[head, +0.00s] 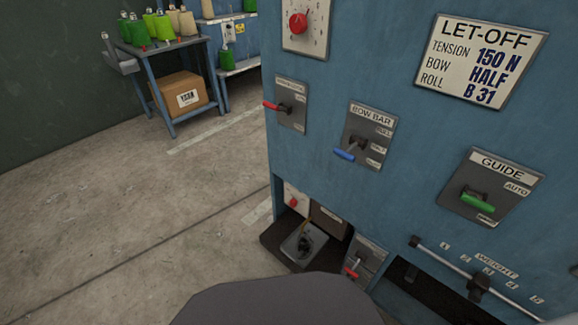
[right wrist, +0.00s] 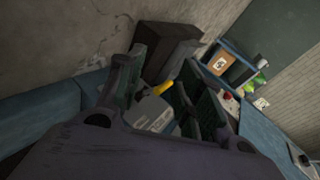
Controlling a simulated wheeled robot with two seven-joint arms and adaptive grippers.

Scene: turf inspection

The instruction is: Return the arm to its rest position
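My right gripper (right wrist: 160,88) shows in the right wrist view. Its two dark ridged fingers stand apart with a gap between them. Beyond and between the fingers are a grey plate (right wrist: 153,111) and a yellow handle (right wrist: 164,88); I see no finger closed on them. Neither gripper shows in the head view, and my left gripper is in no frame. A grey rounded part of my own body fills the bottom middle of the head view.
A blue machine panel (head: 330,90) with a red lever (head: 270,106), blue lever (head: 344,155) and green lever (head: 478,203) stands close on the right. A weight bar (head: 450,259) juts low. A bench (head: 165,48) with spools stands back left. Floor at left is clear.

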